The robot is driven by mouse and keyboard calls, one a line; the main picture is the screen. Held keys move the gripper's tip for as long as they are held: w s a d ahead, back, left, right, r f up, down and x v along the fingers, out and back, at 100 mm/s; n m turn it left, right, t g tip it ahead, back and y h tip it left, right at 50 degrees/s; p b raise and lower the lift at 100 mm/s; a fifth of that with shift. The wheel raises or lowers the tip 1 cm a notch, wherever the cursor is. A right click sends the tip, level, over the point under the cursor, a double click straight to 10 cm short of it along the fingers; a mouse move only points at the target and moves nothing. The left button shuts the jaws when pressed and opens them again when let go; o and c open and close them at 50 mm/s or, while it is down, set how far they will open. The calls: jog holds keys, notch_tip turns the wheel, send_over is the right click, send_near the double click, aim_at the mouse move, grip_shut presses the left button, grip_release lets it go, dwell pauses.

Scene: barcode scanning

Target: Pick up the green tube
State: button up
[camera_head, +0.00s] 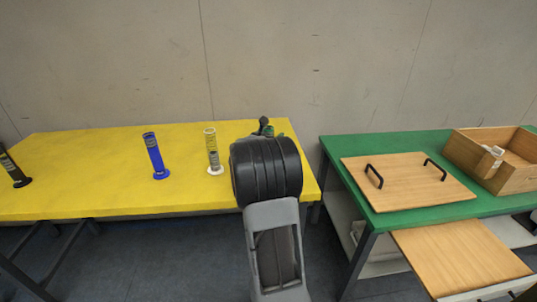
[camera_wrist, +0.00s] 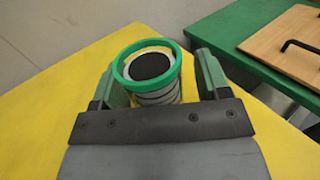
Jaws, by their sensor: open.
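The green tube (camera_wrist: 158,88) stands on the yellow table (camera_wrist: 60,92) in the wrist view. Its green rim rings a white inner edge and a dark opening, with a banded pale body below. My gripper (camera_wrist: 157,75) is open, with one finger on each side of the tube. I cannot tell whether either finger touches it. In the head view only a bit of green (camera_head: 269,130) shows behind my arm. The rest of the tube and my fingers are mostly hidden there.
A clear tube with a white base (camera_head: 212,153), a blue tube (camera_head: 155,157) and a dark tube (camera_head: 14,170) stand left on the yellow table. At right, a green table (camera_head: 390,217) holds a wooden board with black handles (camera_head: 405,187) and an open wooden box (camera_head: 490,175).

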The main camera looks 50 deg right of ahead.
jog(key=shift+c, duration=0.4)
grip_shut()
